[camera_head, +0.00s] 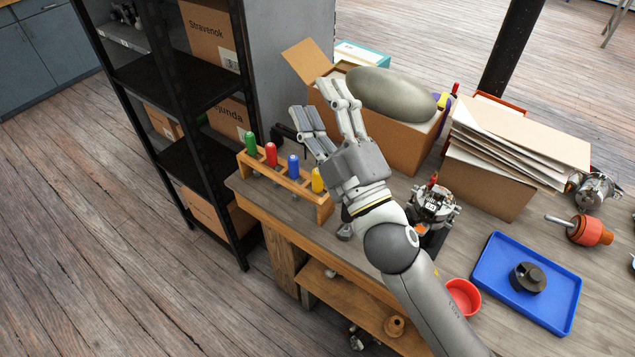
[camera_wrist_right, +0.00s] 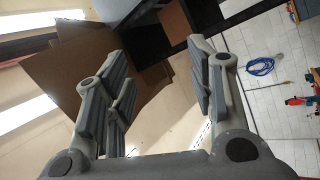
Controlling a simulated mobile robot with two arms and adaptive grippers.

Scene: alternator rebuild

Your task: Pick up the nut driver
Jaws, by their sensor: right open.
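A wooden rack (camera_head: 296,185) on the workbench's left end holds upright tools with coloured handles. These are a green handle (camera_head: 252,141), a red handle (camera_head: 271,154), a blue handle (camera_head: 293,166) and a yellow handle (camera_head: 318,179). I cannot tell which one is the nut driver. My right gripper (camera_head: 317,102) is open and empty, raised beyond and above the rack, with its fingers pointing toward the back of the bench. Its wrist partly covers the area beside the yellow handle. In the right wrist view the open fingers (camera_wrist_right: 155,62) have nothing between them. My left gripper is out of view.
A cardboard box (camera_head: 410,142) holding a grey rounded object (camera_head: 391,94) stands right of the gripper. A black shelf (camera_head: 182,82) is at the left. An alternator part (camera_head: 433,205), a red bowl (camera_head: 463,297) and a blue tray (camera_head: 556,314) lie on the bench's right side.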

